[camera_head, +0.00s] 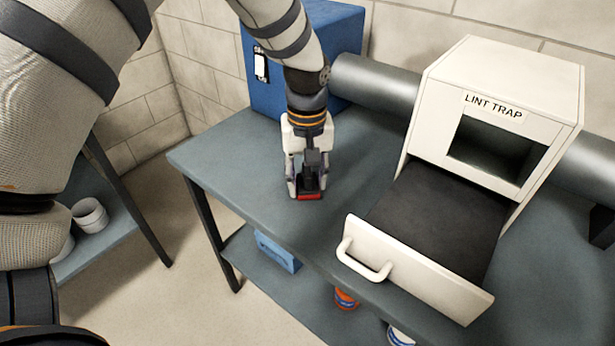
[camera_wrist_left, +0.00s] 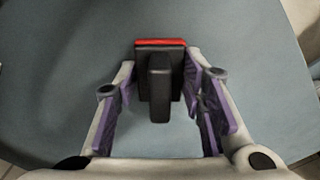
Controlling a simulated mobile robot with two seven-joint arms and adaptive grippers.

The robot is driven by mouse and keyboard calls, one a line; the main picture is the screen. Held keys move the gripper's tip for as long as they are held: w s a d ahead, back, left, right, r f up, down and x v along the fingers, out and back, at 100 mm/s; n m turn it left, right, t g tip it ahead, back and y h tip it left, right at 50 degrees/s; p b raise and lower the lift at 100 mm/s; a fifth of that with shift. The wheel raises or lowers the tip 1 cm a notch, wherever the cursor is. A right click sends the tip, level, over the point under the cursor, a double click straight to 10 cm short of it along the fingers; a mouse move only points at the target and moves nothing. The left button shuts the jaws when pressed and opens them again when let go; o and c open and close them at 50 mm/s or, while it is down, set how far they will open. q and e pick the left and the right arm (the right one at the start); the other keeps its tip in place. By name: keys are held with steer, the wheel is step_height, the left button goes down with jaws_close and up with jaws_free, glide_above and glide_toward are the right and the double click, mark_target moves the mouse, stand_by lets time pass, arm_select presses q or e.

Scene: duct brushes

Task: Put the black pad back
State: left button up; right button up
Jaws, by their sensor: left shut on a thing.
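The black pad (camera_head: 310,184) has a black body with an upright black grip and a red strip along one edge. In the left wrist view the pad (camera_wrist_left: 146,88) sits between the purple-lined fingers. My left gripper (camera_head: 306,190) points down at the table and is shut on the pad. The pad is at or just above the grey tabletop; I cannot tell whether it touches. The white lint trap (camera_head: 548,90) stands to the right, its drawer (camera_head: 425,275) pulled out with a dark flat surface inside. My right gripper is not in view.
A blue box (camera_head: 340,35) stands behind my left arm, and a grey duct (camera_head: 375,82) runs into the lint trap. The tabletop (camera_head: 235,150) left of the gripper is clear. A blue box (camera_head: 278,252) and orange can (camera_head: 345,299) are on the lower shelf.

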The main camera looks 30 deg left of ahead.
mark_target(307, 169)
arm_select(q)
steer(key=o, duration=1.1)
steer(key=shift+f, duration=0.1)
step_height(307, 169, up, 12)
steer(key=shift+r+p, duration=0.2)
steer(key=shift+p, duration=0.4)
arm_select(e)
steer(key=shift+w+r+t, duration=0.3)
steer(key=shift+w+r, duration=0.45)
